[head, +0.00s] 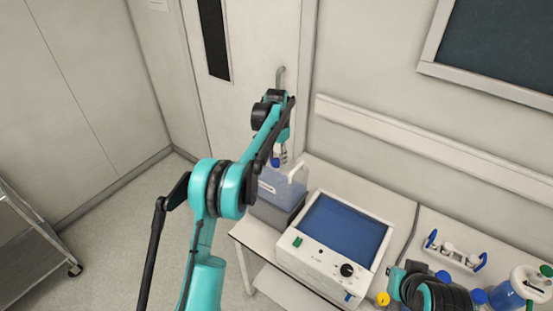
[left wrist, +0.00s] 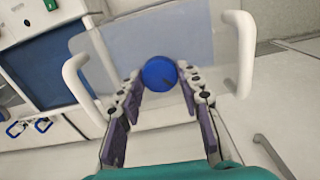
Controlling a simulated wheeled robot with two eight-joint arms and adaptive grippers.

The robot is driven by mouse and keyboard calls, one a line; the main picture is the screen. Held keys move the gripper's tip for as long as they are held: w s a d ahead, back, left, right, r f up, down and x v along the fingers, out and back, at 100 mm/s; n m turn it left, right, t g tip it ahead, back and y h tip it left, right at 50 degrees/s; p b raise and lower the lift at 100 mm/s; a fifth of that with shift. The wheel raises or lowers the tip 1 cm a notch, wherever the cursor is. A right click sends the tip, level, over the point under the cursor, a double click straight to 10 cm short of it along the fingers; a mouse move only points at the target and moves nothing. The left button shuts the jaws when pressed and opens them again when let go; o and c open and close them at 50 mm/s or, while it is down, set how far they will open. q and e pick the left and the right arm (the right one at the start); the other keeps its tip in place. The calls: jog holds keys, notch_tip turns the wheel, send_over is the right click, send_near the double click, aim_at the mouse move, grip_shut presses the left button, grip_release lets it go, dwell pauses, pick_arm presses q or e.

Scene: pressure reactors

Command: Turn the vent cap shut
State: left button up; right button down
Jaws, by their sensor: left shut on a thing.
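The blue round vent cap (left wrist: 160,73) sits on top of a clear, bluish vessel (left wrist: 205,45) with white handles at its sides. In the left wrist view the cap is between the two fingertips of my left gripper (left wrist: 163,88), which is shut on it. In the head view the cap (head: 275,162) shows as a small blue spot under my left gripper (head: 281,153), and the vessel (head: 270,188) stands below it. The fingertips partly cover the cap's sides. Part of my right arm shows at the bottom right, but its gripper does not.
A white instrument with a blue screen (head: 343,231) stands close to the right of the vessel. A white rack (head: 455,254) and blue-capped bottles (head: 507,297) are farther right on the white table (head: 400,214). A door handle (head: 280,76) and wall are behind my left arm.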

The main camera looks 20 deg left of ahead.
aim_at(276, 161)
pick_arm(q)
jog(key=m, duration=0.4)
jog(key=shift+m, duration=2.1)
jog(key=o, duration=1.2)
jog(key=shift+c, duration=0.2)
jog(key=shift+r, duration=0.15)
notch_tip(276, 161, up, 12)
